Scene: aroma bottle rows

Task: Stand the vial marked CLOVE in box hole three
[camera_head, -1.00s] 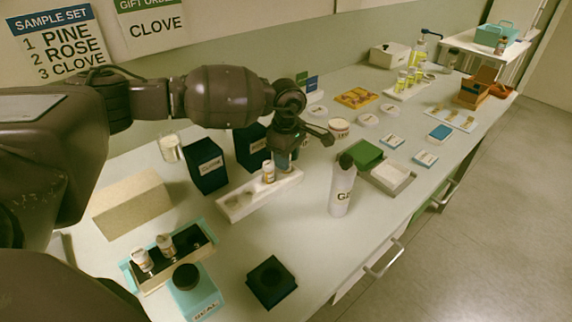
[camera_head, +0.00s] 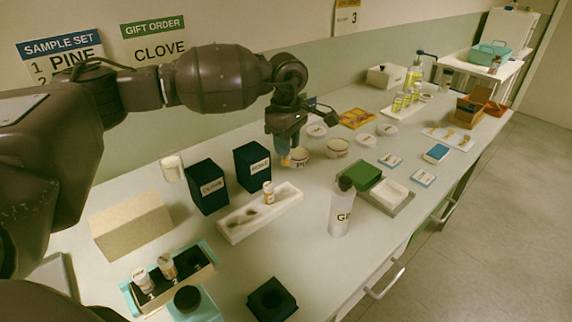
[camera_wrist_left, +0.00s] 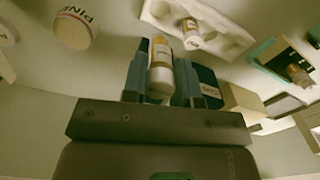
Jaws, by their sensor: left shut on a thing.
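My left gripper (camera_head: 284,158) hangs above the table beyond the white rack's far end. In the left wrist view its blue fingers are shut on a white-capped vial (camera_wrist_left: 161,68) with an orange band; its label is too small to read. Another vial (camera_head: 268,190) stands in the white rack (camera_head: 236,235), whose nearer hollows are empty. The teal-edged box (camera_head: 132,296) has a black insert at the front left. Two vials, (camera_head: 143,280) and (camera_head: 168,266), stand in its left and middle holes; the right-hand hole looks empty. My right gripper is not in view.
Two dark boxes (camera_head: 207,187) and (camera_head: 252,166) stand behind the rack. A beige block (camera_head: 132,224) lies behind the teal-edged box. Round tubs (camera_head: 337,148) lie farther right.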

